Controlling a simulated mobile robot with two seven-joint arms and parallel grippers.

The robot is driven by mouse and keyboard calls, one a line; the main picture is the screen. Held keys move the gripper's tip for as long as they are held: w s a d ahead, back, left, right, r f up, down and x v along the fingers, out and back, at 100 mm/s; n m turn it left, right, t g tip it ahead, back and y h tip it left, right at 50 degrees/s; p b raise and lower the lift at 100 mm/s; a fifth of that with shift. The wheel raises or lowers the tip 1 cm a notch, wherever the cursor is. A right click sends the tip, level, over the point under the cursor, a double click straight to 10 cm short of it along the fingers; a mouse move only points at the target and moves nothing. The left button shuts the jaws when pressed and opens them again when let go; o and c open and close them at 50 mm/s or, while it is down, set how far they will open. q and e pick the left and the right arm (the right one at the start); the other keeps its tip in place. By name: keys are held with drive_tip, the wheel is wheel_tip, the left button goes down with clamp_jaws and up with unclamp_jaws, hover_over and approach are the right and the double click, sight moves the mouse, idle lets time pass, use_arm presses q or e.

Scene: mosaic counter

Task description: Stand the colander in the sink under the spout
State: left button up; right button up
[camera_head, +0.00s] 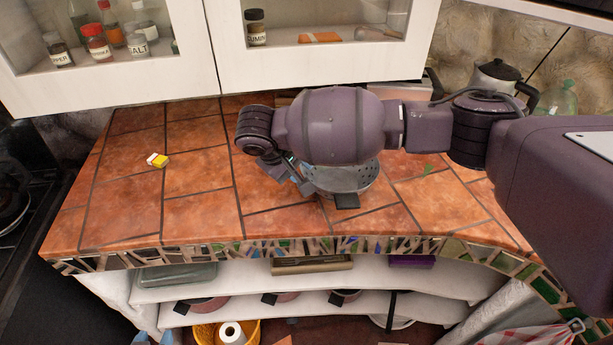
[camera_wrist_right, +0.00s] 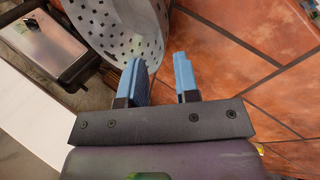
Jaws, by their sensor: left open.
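The grey metal colander (camera_head: 350,181) stands on the tiled counter, partly hidden behind my right arm. A black handle (camera_head: 347,201) shows at its front. Its perforated wall (camera_wrist_right: 115,30) fills the upper left of the right wrist view. My right gripper (camera_wrist_right: 160,62) is open, its blue fingers apart at the colander's edge. I cannot tell whether the edge lies between the fingers or just beyond them. In the head view my right gripper (camera_head: 300,178) is at the colander's left side, partly hidden by its own arm.
A small yellow-and-white block (camera_head: 157,160) lies on the left of the counter (camera_head: 200,215), which is otherwise clear there. A kettle (camera_head: 495,78) and a green bottle (camera_head: 559,98) stand at the back right. White cabinets (camera_head: 150,85) overhang the back. A metal appliance (camera_wrist_right: 45,45) shows beside the colander.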

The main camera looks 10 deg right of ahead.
drive_tip(key=shift+v, duration=1.3)
